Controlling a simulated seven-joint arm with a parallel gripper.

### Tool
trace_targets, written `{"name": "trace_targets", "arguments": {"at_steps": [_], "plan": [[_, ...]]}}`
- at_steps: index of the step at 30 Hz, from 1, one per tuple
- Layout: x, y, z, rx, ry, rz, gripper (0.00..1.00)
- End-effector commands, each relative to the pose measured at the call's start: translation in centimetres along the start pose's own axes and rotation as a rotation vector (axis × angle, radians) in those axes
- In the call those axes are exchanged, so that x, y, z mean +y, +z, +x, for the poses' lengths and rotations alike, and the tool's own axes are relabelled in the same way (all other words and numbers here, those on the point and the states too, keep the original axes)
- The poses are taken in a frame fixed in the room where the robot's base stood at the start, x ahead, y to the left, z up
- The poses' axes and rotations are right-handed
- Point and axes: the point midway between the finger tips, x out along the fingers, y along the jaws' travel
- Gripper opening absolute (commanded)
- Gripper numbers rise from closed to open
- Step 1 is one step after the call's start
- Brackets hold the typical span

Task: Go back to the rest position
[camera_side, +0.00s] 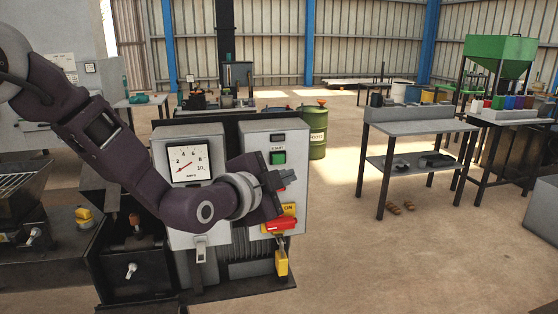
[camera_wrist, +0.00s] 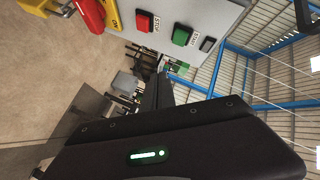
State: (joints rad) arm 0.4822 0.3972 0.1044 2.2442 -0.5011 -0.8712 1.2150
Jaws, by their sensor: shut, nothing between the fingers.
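My gripper (camera_side: 288,179) is in front of the control box (camera_side: 262,142) in the side view, with its fingers together and empty. It hides part of the box's front, including most of the red button. The green button (camera_side: 278,158) shows above it. The red switch handle (camera_side: 280,225) on its yellow plate lies just below. In the wrist view my dark gripper body fills the lower part. The red STOP button (camera_wrist: 144,21), green START button (camera_wrist: 181,36) and part of the red handle (camera_wrist: 88,12) show beyond it, apart from the gripper.
A gauge box (camera_side: 187,165) stands left of the control box, behind my arm. A yellow padlock-like piece (camera_side: 281,262) hangs below the handle. A grey table (camera_side: 415,122) and a green barrel (camera_side: 317,135) stand farther back.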

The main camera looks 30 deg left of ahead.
Motion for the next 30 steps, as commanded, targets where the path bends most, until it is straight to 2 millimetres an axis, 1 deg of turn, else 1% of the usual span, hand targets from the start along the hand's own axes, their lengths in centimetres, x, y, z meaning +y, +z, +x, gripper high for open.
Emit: {"name": "trace_targets", "arguments": {"at_steps": [8,10,11,13,14,15,16,17,18,20,21,22,24,25,27,30], "plan": [[-0.1,0.0,-0.1,0.000,0.003,-0.005,0.00],[-0.7,0.1,-0.8,-0.002,0.034,-0.058,0.00],[-1.2,0.2,-1.6,-0.007,0.064,-0.106,0.00],[-2.4,0.8,-4.7,-0.031,0.169,-0.260,0.00],[-2.8,1.2,-6.6,-0.050,0.222,-0.336,0.00],[-3.0,2.1,-9.7,-0.092,0.296,-0.436,0.00],[-3.0,2.9,-12.2,-0.134,0.346,-0.504,0.00],[-2.8,3.9,-14.7,-0.183,0.390,-0.565,0.00],[-2.4,5.4,-18.1,-0.260,0.435,-0.641,0.00],[-1.4,7.9,-22.9,-0.385,0.473,-0.734,0.00],[-0.7,9.5,-25.6,-0.467,0.480,-0.784,0.00],[-0.2,10.5,-27.4,-0.523,0.480,-0.816,0.00],[0.8,12.6,-30.8,-0.636,0.466,-0.874,0.00],[1.2,13.3,-31.9,-0.673,0.459,-0.894,0.00],[1.8,14.4,-33.6,-0.736,0.442,-0.925,0.00],[2.1,15.0,-34.5,-0.772,0.435,-0.943,0.00]]}}
